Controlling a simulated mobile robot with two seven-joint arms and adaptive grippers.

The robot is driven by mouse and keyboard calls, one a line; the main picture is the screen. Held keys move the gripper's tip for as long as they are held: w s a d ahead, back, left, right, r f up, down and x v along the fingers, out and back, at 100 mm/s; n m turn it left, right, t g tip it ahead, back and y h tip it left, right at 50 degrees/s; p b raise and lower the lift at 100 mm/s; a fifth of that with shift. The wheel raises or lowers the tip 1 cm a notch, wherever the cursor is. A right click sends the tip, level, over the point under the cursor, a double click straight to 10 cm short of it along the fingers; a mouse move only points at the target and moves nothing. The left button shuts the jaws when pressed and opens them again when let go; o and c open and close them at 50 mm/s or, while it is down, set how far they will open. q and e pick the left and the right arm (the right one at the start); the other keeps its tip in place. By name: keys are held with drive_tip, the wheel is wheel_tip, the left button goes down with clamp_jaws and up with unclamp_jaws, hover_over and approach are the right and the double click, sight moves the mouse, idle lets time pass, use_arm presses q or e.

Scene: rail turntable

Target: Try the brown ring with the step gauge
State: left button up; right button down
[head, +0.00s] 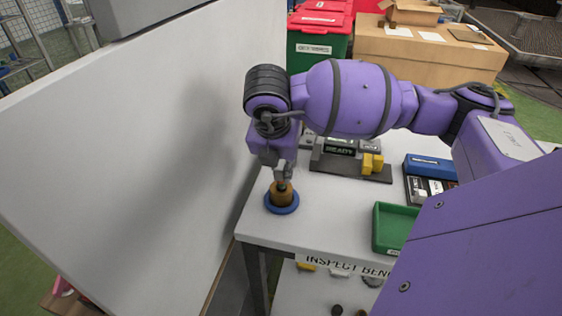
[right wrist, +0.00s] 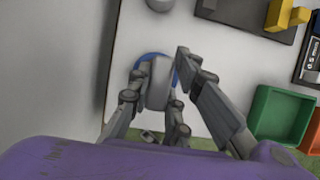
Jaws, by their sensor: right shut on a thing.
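The brown ring (head: 282,199) stands upright on a round blue base (head: 294,205) near the left front corner of the bench. My right gripper (head: 284,175) comes down from above, shut on a grey cylindrical piece, which looks like the step gauge (right wrist: 158,82). In the head view the piece's dark lower end meets the top of the brown ring; how far it sits inside I cannot tell. In the right wrist view the blue base (right wrist: 148,56) shows behind the grey piece, and the brown ring is hidden. My left gripper is out of view.
A dark fixture marked READY (head: 338,168) with yellow blocks (head: 372,163) stands behind. A blue-and-black case (head: 428,168) and a green tray (head: 379,232) lie to the right. A tall white panel (head: 130,140) rises close on the left. The bench's front middle (head: 330,215) is clear.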

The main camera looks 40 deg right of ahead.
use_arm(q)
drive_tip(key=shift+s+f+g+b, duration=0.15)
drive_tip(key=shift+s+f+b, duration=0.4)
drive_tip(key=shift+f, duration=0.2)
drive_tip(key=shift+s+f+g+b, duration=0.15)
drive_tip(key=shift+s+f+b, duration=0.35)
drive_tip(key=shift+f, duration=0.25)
use_arm(e)
drive_tip(key=shift+f, duration=1.65)
idle(1.2)
idle(0.5)
drive_tip(key=c, duration=1.5)
unclamp_jaws()
drive_tip(key=shift+c, duration=0.2)
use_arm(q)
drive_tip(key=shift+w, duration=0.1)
use_arm(e)
drive_tip(key=shift+r, duration=0.15)
drive_tip(key=v, duration=1.2)
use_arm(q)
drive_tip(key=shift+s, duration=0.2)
use_arm(e)
drive_tip(key=shift+d, duration=0.1)
